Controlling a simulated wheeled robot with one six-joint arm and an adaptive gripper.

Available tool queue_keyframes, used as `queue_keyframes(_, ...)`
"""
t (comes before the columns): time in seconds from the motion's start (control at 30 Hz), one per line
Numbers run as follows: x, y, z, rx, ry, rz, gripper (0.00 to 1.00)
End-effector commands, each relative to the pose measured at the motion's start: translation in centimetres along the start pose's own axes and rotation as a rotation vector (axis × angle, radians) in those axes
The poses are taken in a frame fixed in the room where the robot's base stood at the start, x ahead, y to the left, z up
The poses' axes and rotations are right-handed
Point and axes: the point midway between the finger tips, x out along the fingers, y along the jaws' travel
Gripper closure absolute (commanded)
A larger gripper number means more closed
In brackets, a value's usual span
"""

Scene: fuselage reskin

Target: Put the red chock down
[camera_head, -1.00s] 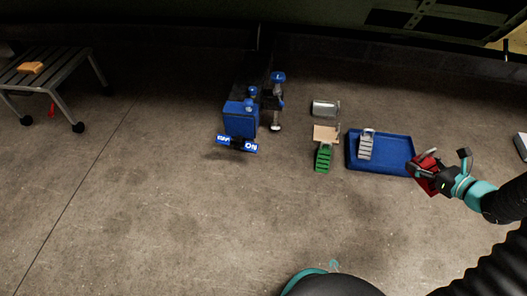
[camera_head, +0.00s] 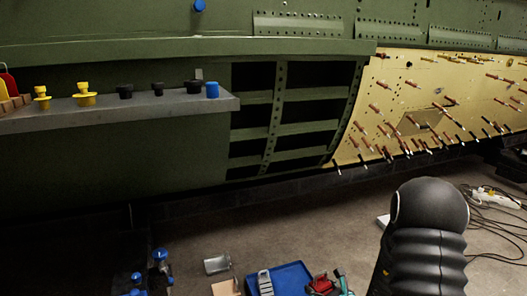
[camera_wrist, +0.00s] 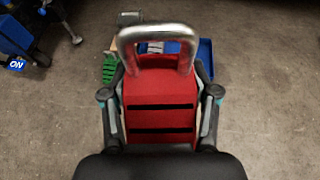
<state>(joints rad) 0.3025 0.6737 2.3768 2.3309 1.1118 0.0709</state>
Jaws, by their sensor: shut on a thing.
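The red chock (camera_wrist: 160,95) fills the middle of the wrist view, with a metal loop handle and dark stripes. My gripper (camera_wrist: 160,108) is shut on it, with a finger on each side. In the head view the chock (camera_head: 320,284) shows at the bottom edge, just right of the blue tray (camera_head: 290,272), with my gripper (camera_head: 339,282) beside it. Behind the chock in the wrist view, part of the blue tray (camera_wrist: 205,56) shows. I cannot tell how high the chock is above the floor.
A grey-striped chock (camera_head: 265,283) is on the tray. A green chock (camera_wrist: 109,68) lies left of the tray. Blue equipment (camera_head: 160,262) stands farther left. Cables (camera_head: 490,225) lie on the floor at right. A shelf with caps (camera_head: 130,106) juts from the green fuselage.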

Motion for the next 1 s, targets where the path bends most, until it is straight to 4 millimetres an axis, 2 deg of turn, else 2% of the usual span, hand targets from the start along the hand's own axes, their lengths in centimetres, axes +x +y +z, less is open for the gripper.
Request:
queue_keyframes(0.03, -0.4, 0.5, 0.9, 0.002, 0.001, 0.0, 0.9)
queue_keyframes(0.23, -0.4, 1.5, 1.5, -0.007, -0.003, 0.016, 0.9)
queue_keyframes(0.5, -0.5, 0.9, -0.2, 0.019, -0.001, -0.043, 0.9)
queue_keyframes(0.57, -0.7, 0.4, 0.0, 0.029, -0.003, -0.072, 0.9)
queue_keyframes(0.87, -1.7, -0.9, 4.4, 0.063, -0.007, -0.164, 0.9)
queue_keyframes(1.0, -2.3, -0.9, 7.5, 0.073, -0.009, -0.188, 0.9)
